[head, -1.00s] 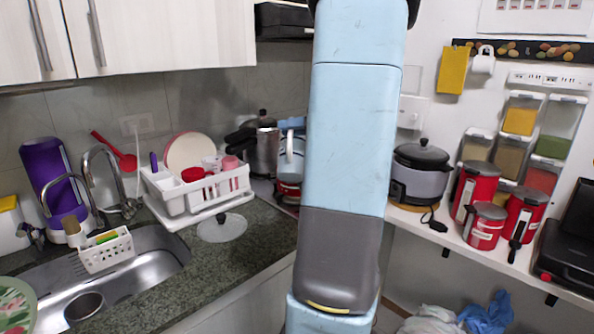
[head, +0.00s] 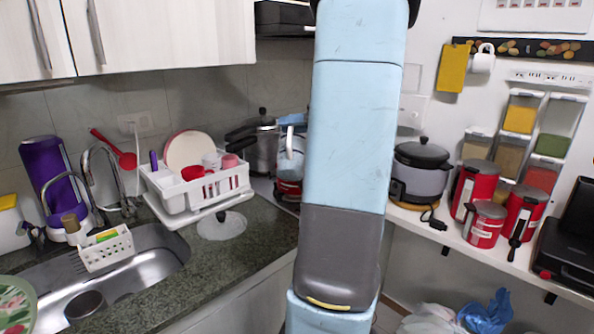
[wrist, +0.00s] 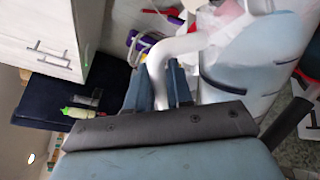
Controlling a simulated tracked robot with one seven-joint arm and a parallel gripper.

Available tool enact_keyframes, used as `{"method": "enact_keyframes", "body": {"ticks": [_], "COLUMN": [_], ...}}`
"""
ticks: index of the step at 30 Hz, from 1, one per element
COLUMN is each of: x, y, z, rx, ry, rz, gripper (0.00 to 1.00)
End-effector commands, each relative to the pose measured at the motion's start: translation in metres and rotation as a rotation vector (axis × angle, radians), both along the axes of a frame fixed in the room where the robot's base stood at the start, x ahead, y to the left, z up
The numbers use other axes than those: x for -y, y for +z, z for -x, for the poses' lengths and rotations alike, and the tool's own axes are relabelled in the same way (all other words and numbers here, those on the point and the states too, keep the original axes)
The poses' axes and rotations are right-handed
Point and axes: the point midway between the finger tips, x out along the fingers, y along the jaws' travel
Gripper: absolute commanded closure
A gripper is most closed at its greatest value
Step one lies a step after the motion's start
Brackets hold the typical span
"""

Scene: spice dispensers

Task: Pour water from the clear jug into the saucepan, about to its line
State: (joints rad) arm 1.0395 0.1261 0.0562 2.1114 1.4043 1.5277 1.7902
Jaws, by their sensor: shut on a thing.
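The clear jug (wrist: 250,75) fills the upper right of the wrist view, bluish and see-through, with dark marks on its side. Its pale handle (wrist: 158,70) runs between the fingers of my gripper (wrist: 160,95), which is shut on it. In the head view the jug (head: 297,148) shows just left of my arm, partly hidden by it, above a red saucepan (head: 288,188). The saucepan is mostly hidden behind the jug and arm. Its inside, its line and any water stream cannot be made out.
A steel pressure cooker (head: 262,150) stands close left of the jug. A white dish rack (head: 210,190) and a glass lid (head: 222,226) are on the counter further left. On the right, a shelf holds a rice cooker (head: 420,175) and red canisters (head: 483,225).

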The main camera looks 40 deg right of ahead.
Motion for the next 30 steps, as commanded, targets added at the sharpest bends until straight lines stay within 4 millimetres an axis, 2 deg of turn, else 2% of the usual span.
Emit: {"method": "enact_keyframes", "body": {"ticks": [30], "x": [0.0033], "y": [0.0017], "z": [-0.0031], "rx": [-0.039], "ry": [-0.001], "rz": [-0.04], "gripper": [1.0]}}
